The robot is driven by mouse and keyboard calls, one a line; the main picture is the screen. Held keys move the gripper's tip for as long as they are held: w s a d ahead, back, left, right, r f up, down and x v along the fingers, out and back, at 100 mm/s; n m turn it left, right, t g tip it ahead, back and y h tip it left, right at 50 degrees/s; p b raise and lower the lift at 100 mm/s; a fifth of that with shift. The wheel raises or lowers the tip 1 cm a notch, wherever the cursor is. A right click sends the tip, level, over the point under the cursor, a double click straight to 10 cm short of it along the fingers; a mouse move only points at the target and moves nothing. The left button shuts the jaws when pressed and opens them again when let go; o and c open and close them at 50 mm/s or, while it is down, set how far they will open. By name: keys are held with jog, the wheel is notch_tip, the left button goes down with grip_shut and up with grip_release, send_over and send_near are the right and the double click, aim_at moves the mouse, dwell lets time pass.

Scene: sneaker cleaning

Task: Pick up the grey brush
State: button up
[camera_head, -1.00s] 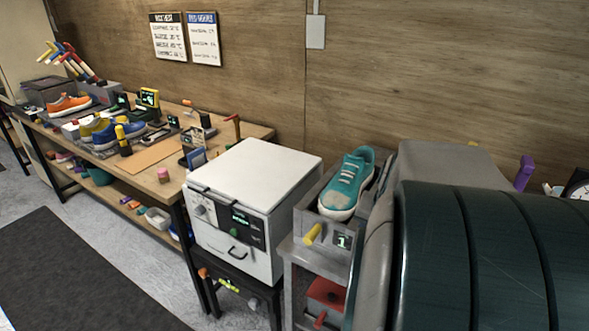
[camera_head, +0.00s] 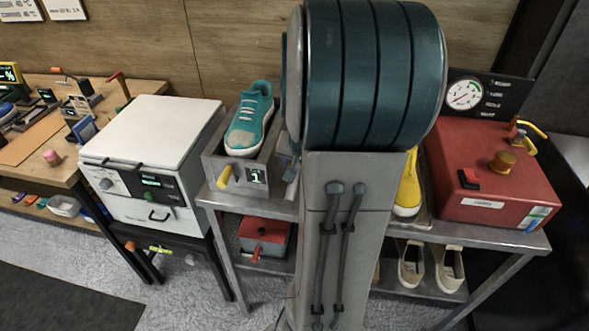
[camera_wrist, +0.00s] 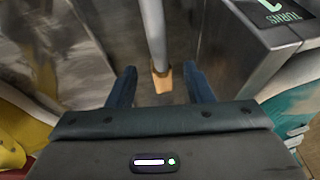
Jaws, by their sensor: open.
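A grey rod with a tan end, which looks like the grey brush (camera_wrist: 153,35), stands out from a grey metal surface in the wrist view. My gripper (camera_wrist: 160,88) is open, with one dark finger on each side of the tan end. The fingers do not appear to touch it. In the head view a narrow grey piece beside the teal shoe's tray may be the same brush, but I cannot tell.
The teal sneaker (camera_head: 250,118) sits in a metal tray marked 1. A yellow shoe (camera_head: 409,185) is partly hidden by my arm. A red box (camera_head: 490,170) with a gauge behind it stands at the right. A white appliance (camera_head: 150,150) stands at the left.

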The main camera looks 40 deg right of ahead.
jog(key=shift+x, duration=2.65)
jog(key=shift+a, duration=0.1)
jog(key=shift+c, duration=0.4)
grip_shut()
